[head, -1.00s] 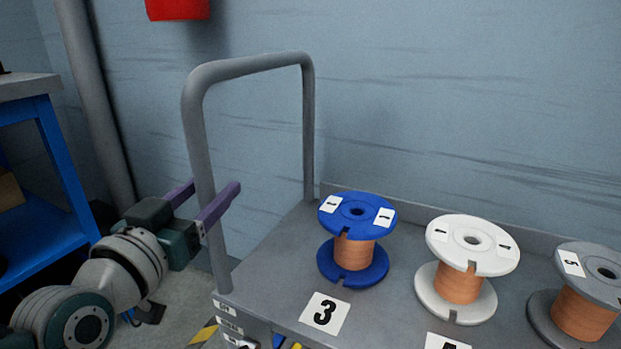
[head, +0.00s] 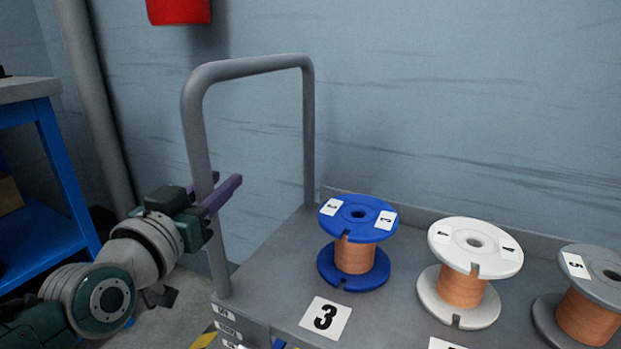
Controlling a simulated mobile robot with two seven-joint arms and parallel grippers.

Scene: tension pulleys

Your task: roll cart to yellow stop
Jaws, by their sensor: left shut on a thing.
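The grey cart (head: 262,272) has an upright tubular handle (head: 196,135) at its left end. My left gripper (head: 216,191) has purple fingers and is shut on the near post of this handle, below its bend. The cart's deck carries a blue spool (head: 357,282), a white spool (head: 475,263) and a grey spool (head: 590,315), all with copper-coloured windings. A yellow and black striped marking (head: 204,339) shows on the floor at the bottom edge; I cannot tell whether it is the yellow stop. My right gripper is out of view.
A blue-framed bench (head: 62,165) stands at the left. A grey vertical pipe (head: 98,110) and a red object (head: 178,10) are by the blue-grey wall (head: 450,80) behind the cart. A little bare floor shows between bench and cart.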

